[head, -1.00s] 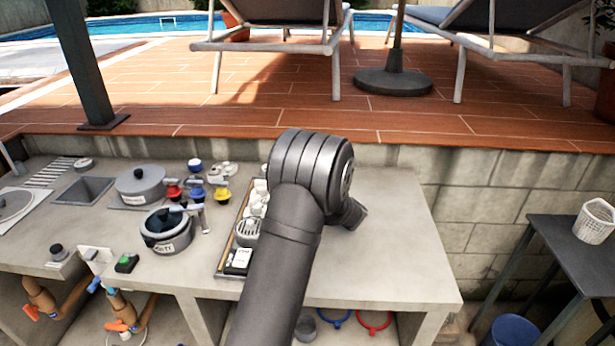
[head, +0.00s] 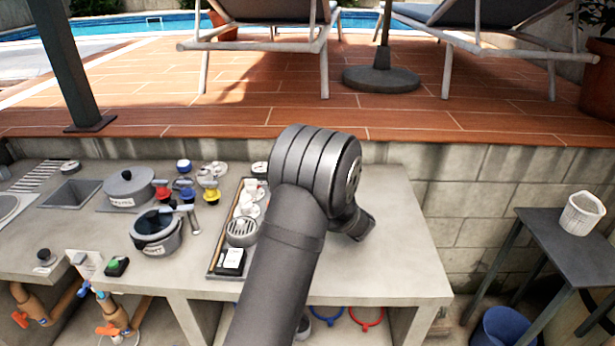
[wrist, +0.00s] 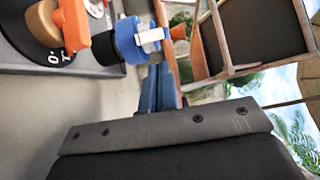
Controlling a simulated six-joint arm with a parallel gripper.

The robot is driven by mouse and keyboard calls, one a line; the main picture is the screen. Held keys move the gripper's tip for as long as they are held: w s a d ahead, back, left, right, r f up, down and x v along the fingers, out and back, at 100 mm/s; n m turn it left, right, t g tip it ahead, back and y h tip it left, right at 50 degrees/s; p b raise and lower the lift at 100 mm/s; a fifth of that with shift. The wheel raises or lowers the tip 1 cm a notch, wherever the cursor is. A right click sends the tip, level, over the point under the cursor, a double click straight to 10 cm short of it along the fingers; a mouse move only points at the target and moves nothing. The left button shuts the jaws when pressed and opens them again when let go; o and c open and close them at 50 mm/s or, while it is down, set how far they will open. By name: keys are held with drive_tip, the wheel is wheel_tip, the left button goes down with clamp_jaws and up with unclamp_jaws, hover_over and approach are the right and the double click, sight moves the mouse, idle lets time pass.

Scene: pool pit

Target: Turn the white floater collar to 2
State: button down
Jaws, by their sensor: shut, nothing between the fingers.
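In the head view several small white pieces (head: 250,208) and a pale round slotted piece (head: 241,232) lie in a dark tray (head: 213,268), partly behind my arm. I cannot tell which is the white floater, and no collar numbers can be read there. My gripper's fingers, blue-grey in the wrist view (wrist: 160,80), are shut and empty; in the head view my arm hides them. Near them in the wrist view are a blue fitting with a white lever (wrist: 150,37) and a brown fitting with an orange handle (wrist: 62,28), above dark-base markings.
The counter (head: 395,260) is clear right of my arm. A dark side table (head: 560,240) holds a white basket (head: 582,213).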

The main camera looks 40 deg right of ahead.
drive_tip(key=c, duration=2.2)
unclamp_jaws()
drive_tip(key=shift+s+a, duration=1.25)
drive_tip(key=c, duration=1.8)
unclamp_jaws()
drive_tip(key=shift+s+a, duration=0.1)
drive_tip(key=shift+a, duration=0.05)
drive_tip(key=o, duration=0.4)
drive_tip(key=w+a+r+n+g+y, duration=0.2)
drive_tip(key=w+a+r+n+y, duration=0.1)
drive_tip(key=w+a+n+y, duration=0.1)
drive_tip(key=shift+w+n+y, duration=0.25)
drive_tip(key=shift+n+y, duration=0.35)
drive_tip(key=shift+n, duration=0.3)
wheel_tip(320, 180, up, 14)
drive_tip(key=d+n+g+h, duration=0.3)
drive_tip(key=n+g+h, duration=0.2)
drive_tip(key=n+g, duration=0.55)
drive_tip(key=w+d+f, duration=0.1)
drive_tip(key=w+f, duration=0.1)
drive_tip(key=f, duration=0.3)
drive_tip(key=w+f+m+g, duration=0.1)
drive_tip(key=w+f, duration=0.1)
drive_tip(key=f, duration=0.3)
drive_tip(key=w+d+f+m, duration=0.1)
drive_tip(key=w+f, duration=0.2)
drive_tip(key=f, duration=0.3)
drive_tip(key=shift+d, duration=0.3)
drive_tip(key=shift+s, duration=0.1)
clamp_jaws()
